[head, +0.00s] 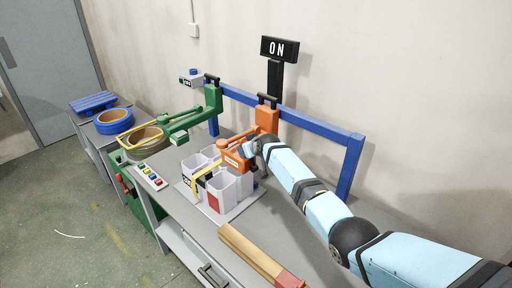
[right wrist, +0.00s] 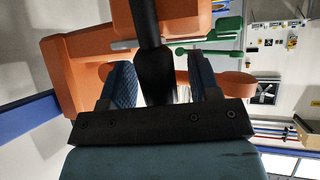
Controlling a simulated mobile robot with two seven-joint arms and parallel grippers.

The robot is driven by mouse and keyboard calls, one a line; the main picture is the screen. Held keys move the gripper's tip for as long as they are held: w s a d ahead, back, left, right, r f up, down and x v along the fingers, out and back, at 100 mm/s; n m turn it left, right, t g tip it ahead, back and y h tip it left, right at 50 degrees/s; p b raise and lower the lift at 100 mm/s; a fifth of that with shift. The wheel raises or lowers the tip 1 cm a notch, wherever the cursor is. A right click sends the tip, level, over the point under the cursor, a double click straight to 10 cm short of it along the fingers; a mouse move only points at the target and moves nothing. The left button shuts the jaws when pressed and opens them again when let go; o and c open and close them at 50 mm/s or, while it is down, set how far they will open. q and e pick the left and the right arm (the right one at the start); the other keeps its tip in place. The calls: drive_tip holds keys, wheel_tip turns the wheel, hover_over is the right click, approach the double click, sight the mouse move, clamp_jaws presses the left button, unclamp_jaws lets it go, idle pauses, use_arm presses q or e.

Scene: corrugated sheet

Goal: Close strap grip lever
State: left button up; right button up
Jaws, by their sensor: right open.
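The orange strapping tool (head: 240,155) stands over white hexagonal containers (head: 222,190) on the bench, with a yellow strap (head: 200,178) running by them. My right gripper (head: 254,147) is at the tool's right side. In the right wrist view, my right gripper (right wrist: 163,85) is open, its two blue pads apart on either side of a black lever (right wrist: 157,75). The lever lies between the pads, with a visible gap at each side; contact is not visible. Orange tool body (right wrist: 80,70) shows behind it. The lever is largely hidden by my arm in the head view. My left gripper is not in view.
A blue rail frame (head: 350,165) runs behind the bench. A green tool (head: 212,105) and strap reels (head: 115,118) stand at left. A button panel (head: 150,178) is at the front edge. A wooden beam (head: 250,252) lies at front. An "ON" sign (head: 280,48) stands behind.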

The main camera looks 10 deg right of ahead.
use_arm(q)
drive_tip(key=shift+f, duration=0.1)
use_arm(e)
drive_tip(key=v, duration=1.3)
drive_tip(key=shift+s+r, duration=0.1)
